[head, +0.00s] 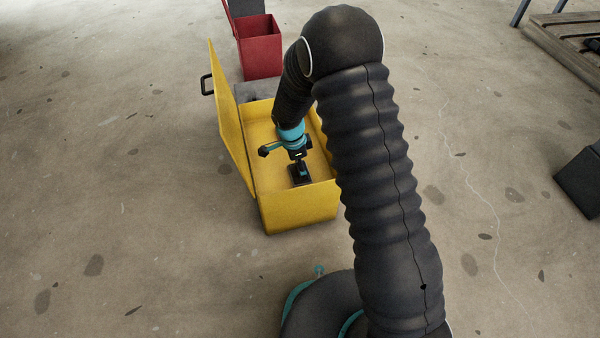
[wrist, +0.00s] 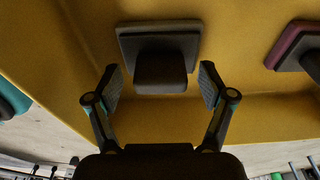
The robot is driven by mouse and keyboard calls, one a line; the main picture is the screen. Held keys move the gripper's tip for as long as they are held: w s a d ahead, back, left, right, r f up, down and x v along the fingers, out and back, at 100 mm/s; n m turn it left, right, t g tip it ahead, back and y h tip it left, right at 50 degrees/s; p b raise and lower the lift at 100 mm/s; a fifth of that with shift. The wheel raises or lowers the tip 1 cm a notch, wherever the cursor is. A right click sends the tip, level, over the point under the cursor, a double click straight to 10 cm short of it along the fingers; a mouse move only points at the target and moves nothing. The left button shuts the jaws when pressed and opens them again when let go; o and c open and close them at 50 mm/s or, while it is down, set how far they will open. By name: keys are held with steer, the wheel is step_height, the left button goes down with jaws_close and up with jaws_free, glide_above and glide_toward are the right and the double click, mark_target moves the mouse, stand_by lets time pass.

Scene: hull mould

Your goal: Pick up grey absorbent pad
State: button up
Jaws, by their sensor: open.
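In the wrist view a dark grey square pad (wrist: 128,44) with a black block-shaped grip on it lies inside the yellow box (wrist: 230,20); I take it for the grey absorbent pad. My gripper (wrist: 160,69) is open, with one finger on each side of the block and visible gaps to both. In the head view my gripper (head: 299,168) reaches down into the open yellow box (head: 298,212), above a dark pad (head: 301,181) near its front wall. The gripper hides part of that pad.
A reddish pad with a dark block (wrist: 292,42) lies to the right in the wrist view. The yellow lid (head: 232,115) stands open on the left. A red box (head: 262,55) stands behind, a black box (head: 582,182) at the right. Floor left of the yellow box is clear.

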steer(key=c, duration=1.3)
step_height(320, 180, up, 10)
steer(key=shift+r+p, duration=0.1)
steer(key=shift+p, duration=0.65)
